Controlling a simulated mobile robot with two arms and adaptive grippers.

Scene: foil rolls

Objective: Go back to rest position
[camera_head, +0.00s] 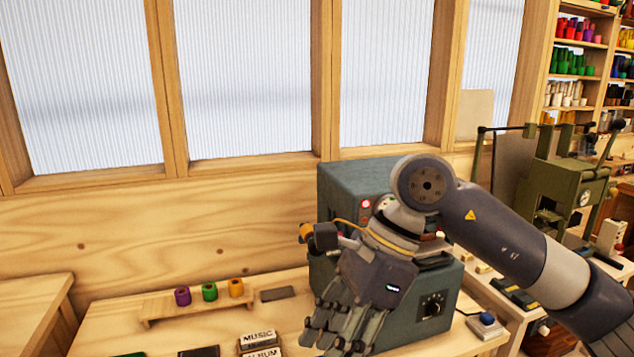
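My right arm comes in from the right and bends down in front of the grey-green machine (437,281). My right gripper (335,338) hangs low before the machine's left front, above the table, pointing down. Its fingers overlap in this view, so I cannot tell whether they are open or shut, and I see nothing clearly held. A small orange cylindrical part (306,232) sticks out beside the wrist at the machine's left side; what it is attached to is partly hidden. My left gripper is not in view.
A wooden rack (160,309) holds purple (182,296), green (209,291) and orange (236,287) rolls. A green press (570,180) stands right, behind my arm. Windows line the back wall.

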